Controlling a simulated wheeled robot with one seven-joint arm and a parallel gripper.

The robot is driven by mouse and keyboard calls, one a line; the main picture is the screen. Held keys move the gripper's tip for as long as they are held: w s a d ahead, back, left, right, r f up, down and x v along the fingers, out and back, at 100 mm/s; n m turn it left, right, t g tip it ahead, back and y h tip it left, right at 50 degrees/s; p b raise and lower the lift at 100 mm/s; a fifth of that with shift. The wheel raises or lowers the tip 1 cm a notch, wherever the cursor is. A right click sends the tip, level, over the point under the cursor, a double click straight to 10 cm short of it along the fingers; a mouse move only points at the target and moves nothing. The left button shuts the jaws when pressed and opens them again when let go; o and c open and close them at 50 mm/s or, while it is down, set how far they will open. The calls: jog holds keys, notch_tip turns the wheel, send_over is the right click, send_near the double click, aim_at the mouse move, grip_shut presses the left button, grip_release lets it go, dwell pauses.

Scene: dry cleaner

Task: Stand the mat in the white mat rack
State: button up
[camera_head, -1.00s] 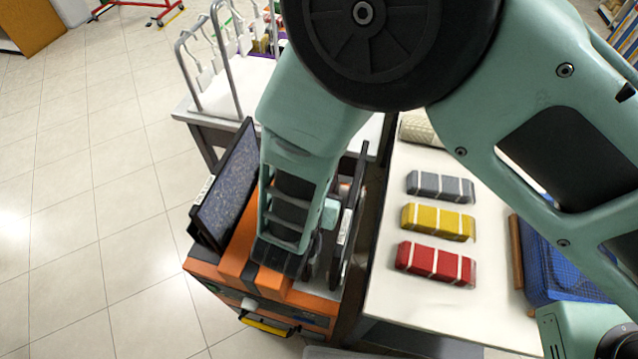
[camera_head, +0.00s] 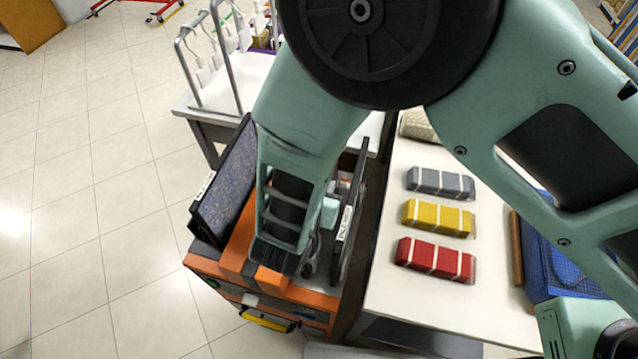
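I cannot pick out with certainty the mat or the white mat rack. A dark blue-brown speckled panel (camera_head: 226,182) stands tilted at the left side of the orange and black unit, with a white label by its lower edge. My forearm (camera_head: 292,185) reaches down over this unit, between that panel and a second dark upright panel (camera_head: 347,215) at the right. My gripper's fingers are hidden beneath the forearm, so I cannot see what it holds. A beige textured roll (camera_head: 418,126) lies at the far end of the white table, partly hidden by my arm.
The white table (camera_head: 405,305) carries grey (camera_head: 440,183), yellow (camera_head: 437,218) and red (camera_head: 434,260) banded blocks, plus a blue textured item (camera_head: 560,262) at the right. A metal-railed stand (camera_head: 230,60) is behind. Open tiled floor (camera_head: 90,200) lies left.

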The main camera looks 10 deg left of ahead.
jog(key=b+v, duration=0.2)
jog(key=v, duration=0.9)
jog(key=shift+a+r, duration=0.15)
jog(key=shift+a, duration=0.05)
notch_tip(320, 180, up, 10)
jog(key=w+n+g+y, duration=0.2)
jog(key=n+g+y, duration=0.3)
jog(key=g+y, duration=0.25)
jog(key=s+d+r+n+g+h, duration=0.2)
jog(key=s+d, duration=0.1)
jog(key=d, duration=0.7)
jog(key=s+d+r+n+g+h, duration=0.2)
jog(key=s+d+h, duration=0.1)
jog(key=d, duration=0.8)
jog(key=shift+s+d+n, duration=0.3)
jog(key=shift+s+d, duration=0.05)
jog(key=shift+s, duration=0.25)
jog(key=shift+f+b, duration=0.85)
jog(key=shift+b, duration=0.2)
